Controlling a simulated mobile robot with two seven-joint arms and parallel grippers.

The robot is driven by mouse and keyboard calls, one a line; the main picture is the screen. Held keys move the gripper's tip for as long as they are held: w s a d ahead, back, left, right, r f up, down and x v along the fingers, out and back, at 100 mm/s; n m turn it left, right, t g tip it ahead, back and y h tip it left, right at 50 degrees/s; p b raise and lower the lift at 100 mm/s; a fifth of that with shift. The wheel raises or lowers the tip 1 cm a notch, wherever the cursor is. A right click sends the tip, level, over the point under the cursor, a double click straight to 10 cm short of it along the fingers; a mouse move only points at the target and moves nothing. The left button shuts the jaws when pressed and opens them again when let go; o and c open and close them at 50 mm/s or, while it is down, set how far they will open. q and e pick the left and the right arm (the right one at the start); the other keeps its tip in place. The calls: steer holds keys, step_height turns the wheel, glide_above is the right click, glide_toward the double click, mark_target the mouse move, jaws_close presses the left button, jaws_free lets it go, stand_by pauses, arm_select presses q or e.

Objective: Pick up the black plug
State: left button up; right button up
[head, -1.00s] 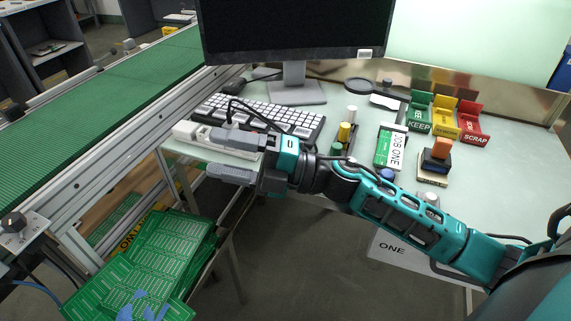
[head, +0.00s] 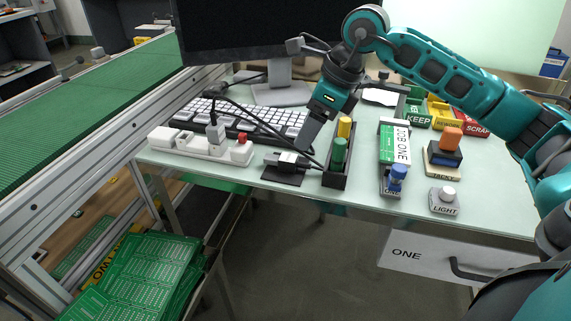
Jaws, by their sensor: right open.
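A small black plug (head: 213,116) stands upright at the top of a pale adapter (head: 215,138) on the white power strip (head: 185,146), at the table's front left. A thin black cable arcs over the keyboard from near it to the right. My right gripper (head: 308,135) points down to the right of the plug, well apart from it, above the front of the table. It is open and holds nothing visible. One grey finger shows clearly; the other is hard to make out. My left gripper is not in view.
A dark stand with a pale block (head: 288,162) and a black tray of coloured cylinders (head: 336,180) lie close to my right gripper. The keyboard (head: 245,118) and monitor (head: 270,30) are behind. A red button (head: 243,137) sits on the strip's right end.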

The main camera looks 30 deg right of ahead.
mark_target(288, 157)
steer(key=x, duration=0.3)
steer(key=shift+f, duration=0.1)
steer(key=shift+w+b+x, duration=0.2)
steer(key=shift+b+x, duration=0.05)
steer(key=shift+x, duration=1.1)
steer(key=shift+w+b+x, duration=0.25)
steer(key=shift+x, duration=1.1)
steer(key=shift+a, duration=0.1)
steer(key=shift+c, duration=0.5)
steer(key=c, duration=1)
